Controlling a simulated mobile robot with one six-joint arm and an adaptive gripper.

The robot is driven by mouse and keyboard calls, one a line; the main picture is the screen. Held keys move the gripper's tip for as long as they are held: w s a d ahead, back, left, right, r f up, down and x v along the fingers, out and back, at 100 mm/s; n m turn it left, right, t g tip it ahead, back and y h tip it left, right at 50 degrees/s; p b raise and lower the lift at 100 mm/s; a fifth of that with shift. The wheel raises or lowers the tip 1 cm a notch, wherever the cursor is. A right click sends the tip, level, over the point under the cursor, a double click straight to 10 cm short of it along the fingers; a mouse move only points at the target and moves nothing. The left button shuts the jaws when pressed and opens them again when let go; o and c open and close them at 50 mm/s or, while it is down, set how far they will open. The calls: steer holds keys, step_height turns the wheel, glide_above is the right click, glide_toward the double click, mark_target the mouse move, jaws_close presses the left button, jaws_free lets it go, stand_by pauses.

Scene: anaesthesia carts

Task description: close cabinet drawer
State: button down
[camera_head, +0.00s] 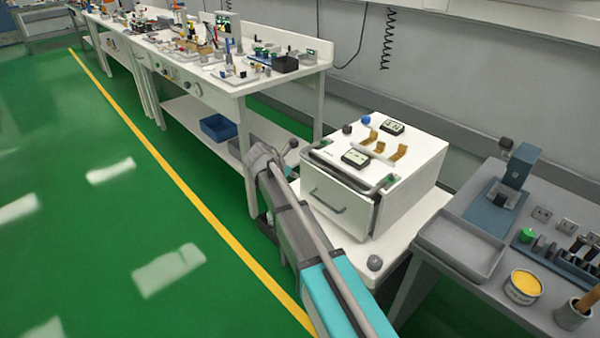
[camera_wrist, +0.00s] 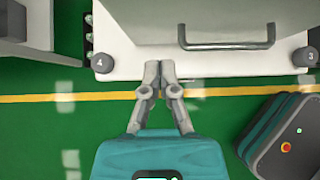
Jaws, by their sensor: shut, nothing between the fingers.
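The white cabinet (camera_head: 415,185) stands on a white cart top. Its drawer front (camera_head: 338,203), with a grey bar handle (camera_head: 328,201), faces the floor aisle. The drawer looks partly pulled out, with a dark gap behind its front. In the wrist view, the drawer front (camera_wrist: 220,18) and handle (camera_wrist: 227,46) are at the top. My gripper (camera_wrist: 160,68) is shut and empty, its fingertips at the cart edge, below and left of the handle in the picture. I see no contact with the handle. In the head view, my arm reaches in front of the drawer.
The cart top (camera_wrist: 130,70) has grey corner knobs (camera_wrist: 103,63). A long white workbench (camera_head: 240,88) with many items stands at left. A grey table (camera_head: 505,305) with a tray (camera_head: 460,246) is at right. Green floor (camera_head: 110,220) is open in the aisle.

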steer(key=p+v, duration=0.4)
steer(key=v, duration=0.3)
steer(key=shift+f, duration=0.1)
stand_by(0.5)
steer(key=t+h+b, duration=0.5)
steer(key=h+b, duration=0.1)
steer(key=b, duration=1.4)
glide_toward(317, 175)
steer(key=s+a+f, duration=0.2)
steer(key=s+a, duration=0.2)
steer(key=shift+a+r+t+h+b, duration=0.3)
steer(key=shift+a+t+h+b, duration=0.1)
steer(key=shift+h+b, duration=0.15)
steer(key=shift+d, duration=0.1)
steer(key=x, duration=1.3)
steer(key=shift+w+d, duration=0.25)
steer(key=shift+w, duration=0.1)
